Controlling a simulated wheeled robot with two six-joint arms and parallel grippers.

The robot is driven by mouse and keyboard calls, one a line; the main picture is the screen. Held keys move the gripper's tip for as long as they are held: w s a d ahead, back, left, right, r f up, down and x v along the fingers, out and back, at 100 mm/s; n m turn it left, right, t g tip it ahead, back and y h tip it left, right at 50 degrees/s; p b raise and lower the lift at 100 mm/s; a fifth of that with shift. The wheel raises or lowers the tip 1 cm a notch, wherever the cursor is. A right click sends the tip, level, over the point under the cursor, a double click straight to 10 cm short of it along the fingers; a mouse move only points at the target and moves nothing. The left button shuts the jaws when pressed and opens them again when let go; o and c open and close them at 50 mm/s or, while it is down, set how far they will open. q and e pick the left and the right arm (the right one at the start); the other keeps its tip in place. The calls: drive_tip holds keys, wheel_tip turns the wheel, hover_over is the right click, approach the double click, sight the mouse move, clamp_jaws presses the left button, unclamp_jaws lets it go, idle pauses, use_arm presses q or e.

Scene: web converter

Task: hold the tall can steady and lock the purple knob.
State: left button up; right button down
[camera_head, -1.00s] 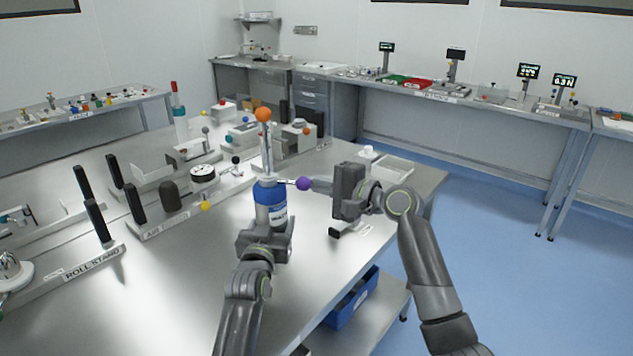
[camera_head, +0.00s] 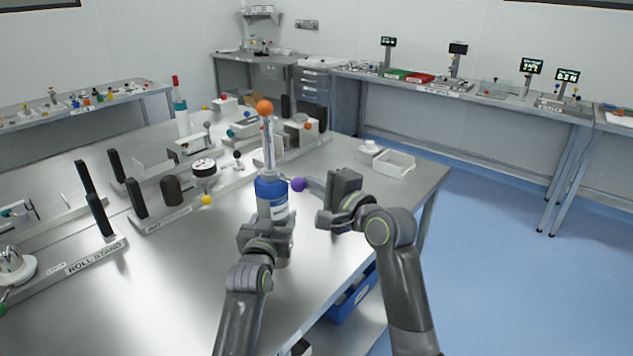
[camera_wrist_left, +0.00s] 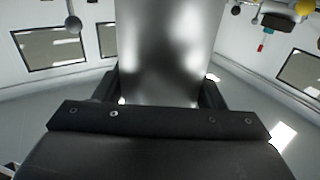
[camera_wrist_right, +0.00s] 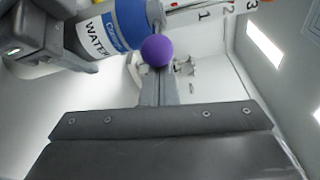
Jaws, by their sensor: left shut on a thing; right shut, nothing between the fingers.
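The tall can (camera_head: 279,211) stands upright on the metal table, with a blue band and a white label reading WATER in the right wrist view (camera_wrist_right: 98,38). My left gripper (camera_head: 267,224) is shut around its lower part; in the left wrist view the can's grey metal wall (camera_wrist_left: 168,50) fills the space between the fingers. The purple knob (camera_head: 298,184) is at the can's right side, near the blue band. My right gripper (camera_head: 311,184) is shut and empty, its tips at the knob's right side. In the right wrist view the knob (camera_wrist_right: 156,50) is just beyond the closed fingertips (camera_wrist_right: 158,82).
A clear post with an orange ball (camera_head: 264,107) rises above the can. Left of it are a dial gauge (camera_head: 204,167), a yellow ball (camera_head: 207,200) and black rollers on the roll stand (camera_head: 95,256). A white tray (camera_head: 395,164) lies behind right. The front tabletop is clear.

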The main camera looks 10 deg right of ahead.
use_arm(q)
drive_tip(key=shift+f+g, duration=0.3)
drive_tip(key=shift+f, duration=0.35)
use_arm(e)
drive_tip(key=shift+s+a, duration=1.8)
drive_tip(key=shift+s, duration=0.1)
use_arm(q)
drive_tip(key=shift+s, duration=0.1)
use_arm(e)
drive_tip(key=shift+s+a, duration=0.1)
drive_tip(key=v, duration=1.2)
drive_tip(key=shift+s, duration=0.1)
use_arm(q)
drive_tip(key=shift+r+p, duration=0.35)
drive_tip(key=shift+p, duration=0.1)
use_arm(e)
drive_tip(key=shift+r, duration=0.35)
